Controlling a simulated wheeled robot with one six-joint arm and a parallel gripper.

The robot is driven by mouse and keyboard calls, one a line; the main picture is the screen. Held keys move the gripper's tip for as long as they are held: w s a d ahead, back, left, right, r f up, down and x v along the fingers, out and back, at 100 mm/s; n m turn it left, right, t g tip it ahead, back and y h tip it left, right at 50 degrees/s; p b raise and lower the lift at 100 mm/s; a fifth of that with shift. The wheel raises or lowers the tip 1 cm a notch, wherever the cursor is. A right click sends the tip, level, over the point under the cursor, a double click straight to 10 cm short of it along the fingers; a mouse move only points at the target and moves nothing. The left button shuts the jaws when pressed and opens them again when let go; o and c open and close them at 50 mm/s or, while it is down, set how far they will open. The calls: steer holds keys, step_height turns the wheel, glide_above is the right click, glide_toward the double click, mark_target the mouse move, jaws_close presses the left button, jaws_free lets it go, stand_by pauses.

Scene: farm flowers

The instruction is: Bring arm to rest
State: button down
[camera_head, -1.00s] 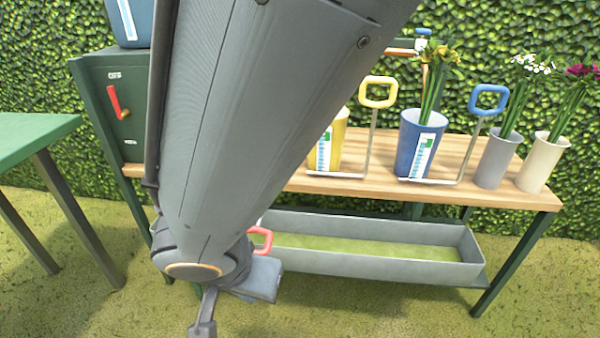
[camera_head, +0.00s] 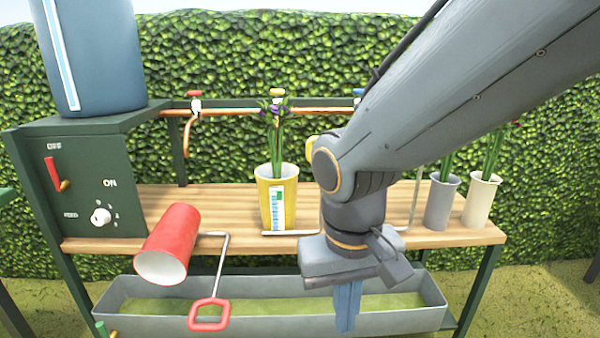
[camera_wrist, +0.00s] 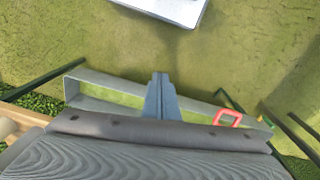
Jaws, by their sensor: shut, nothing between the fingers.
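My gripper (camera_head: 347,308) points down in front of the bench's front edge, over the grey trough. Its fingers are together with nothing between them. In the wrist view my gripper (camera_wrist: 160,78) also shows shut and empty, with the trough behind it. My arm reaches in from the upper right in the head view and hides part of the bench top, including most of whatever stands behind the wrist.
A red cup (camera_head: 170,243) lies tipped at the bench's front edge, beside a red-handled wire holder (camera_head: 209,314). A yellow vase (camera_head: 277,205) with flowers, a grey vase (camera_head: 440,202) and a cream vase (camera_head: 481,200) stand upright. The grey trough (camera_head: 130,308) sits below.

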steer(key=s+d+r+m+p, duration=0.1)
steer(key=d+r+m+p, duration=0.1)
steer(key=d+r+p, duration=1)
steer(key=r+p, duration=0.1)
steer(key=p, duration=0.7)
steer(key=shift+d+r, duration=0.15)
steer(key=shift+d, duration=0.1)
